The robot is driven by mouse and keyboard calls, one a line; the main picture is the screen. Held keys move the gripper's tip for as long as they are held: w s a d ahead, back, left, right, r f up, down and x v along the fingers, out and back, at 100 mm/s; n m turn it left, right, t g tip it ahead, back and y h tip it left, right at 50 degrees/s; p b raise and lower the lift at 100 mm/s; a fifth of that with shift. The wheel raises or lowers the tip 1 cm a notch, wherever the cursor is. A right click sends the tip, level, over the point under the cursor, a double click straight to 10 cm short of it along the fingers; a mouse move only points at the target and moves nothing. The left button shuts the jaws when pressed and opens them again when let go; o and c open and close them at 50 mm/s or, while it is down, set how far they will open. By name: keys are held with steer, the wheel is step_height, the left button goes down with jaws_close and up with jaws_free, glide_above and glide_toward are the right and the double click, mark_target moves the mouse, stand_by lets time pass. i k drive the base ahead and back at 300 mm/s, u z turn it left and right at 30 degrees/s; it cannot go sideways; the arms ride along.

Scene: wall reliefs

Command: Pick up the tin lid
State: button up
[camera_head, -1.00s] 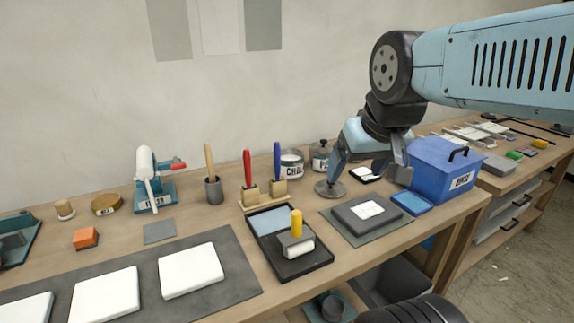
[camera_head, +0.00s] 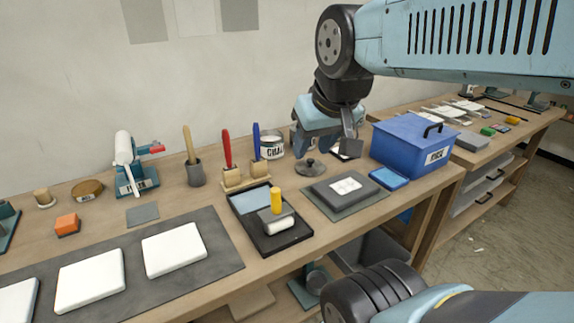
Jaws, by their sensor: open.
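The tin lid (camera_head: 310,169) is a dark grey disc with a small knob on top. It lies flat on the wooden bench, behind the dark slab. I cannot tell whether a finger touches the lid. A white tin marked CHALK (camera_head: 272,147) stands to the left of my gripper. A second tin is mostly hidden behind the fingers.
A blue box (camera_head: 398,149) with a black handle stands to the right, with a blue pad (camera_head: 389,179) before it. A dark slab (camera_head: 343,188) with a white card lies in front of the lid. Brushes in a wooden stand (camera_head: 244,180) and a black tray (camera_head: 285,239) are to the left.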

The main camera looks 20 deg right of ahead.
mark_target(309, 167)
steer(key=z, duration=1.3)
steer(key=i, duration=0.1)
steer(key=u, duration=2.7)
steer(key=k, duration=1.1)
steer(key=z, duration=1.65)
steer(key=i, duration=1)
